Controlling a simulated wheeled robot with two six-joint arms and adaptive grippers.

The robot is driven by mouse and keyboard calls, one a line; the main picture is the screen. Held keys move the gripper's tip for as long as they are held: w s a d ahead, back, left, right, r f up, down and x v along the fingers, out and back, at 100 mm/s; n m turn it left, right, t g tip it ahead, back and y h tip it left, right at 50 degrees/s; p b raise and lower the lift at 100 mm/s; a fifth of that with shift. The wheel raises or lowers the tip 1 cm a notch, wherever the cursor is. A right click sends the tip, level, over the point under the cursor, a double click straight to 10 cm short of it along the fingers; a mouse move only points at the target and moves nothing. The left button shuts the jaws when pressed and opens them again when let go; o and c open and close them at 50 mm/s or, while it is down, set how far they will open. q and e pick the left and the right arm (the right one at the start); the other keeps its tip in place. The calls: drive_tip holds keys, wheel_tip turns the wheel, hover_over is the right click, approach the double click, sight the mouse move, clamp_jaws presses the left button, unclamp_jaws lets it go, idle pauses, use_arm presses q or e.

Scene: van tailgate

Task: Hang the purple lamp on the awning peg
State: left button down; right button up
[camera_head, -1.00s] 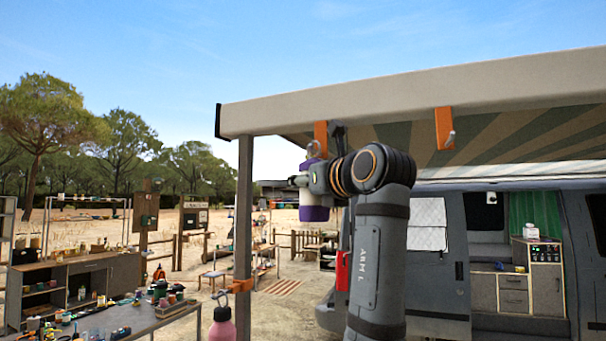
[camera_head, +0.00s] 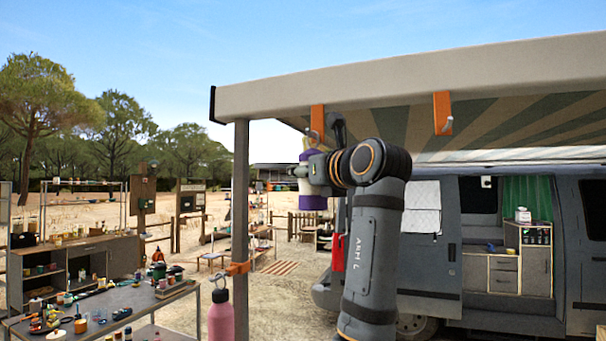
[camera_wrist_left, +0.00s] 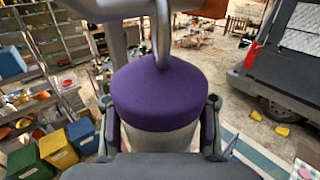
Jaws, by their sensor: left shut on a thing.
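The purple lamp (camera_head: 313,202) has a purple top and base, a pale middle and a metal ring on top. My left gripper (camera_head: 306,172) is shut on its middle and holds it upright under the awning edge. The left wrist view shows the lamp's purple top (camera_wrist_left: 160,92) between the two fingers, with a metal loop rising from it. In the head view, the ring overlaps the lower part of the left orange awning peg bracket (camera_head: 318,120). I cannot tell whether ring and peg touch. A second orange peg bracket (camera_head: 442,113) is farther right. My right gripper is out of view.
The awning's beige front bar (camera_head: 400,83) runs above my arm. A grey post (camera_head: 241,190) stands left of the lamp, with an orange clamp and a pink bottle (camera_head: 221,320) low on it. A cluttered table (camera_head: 150,325) is lower left. The van (camera_head: 440,270) is behind right.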

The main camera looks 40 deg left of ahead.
use_arm(q)
drive_tip(key=c, duration=0.5)
unclamp_jaws()
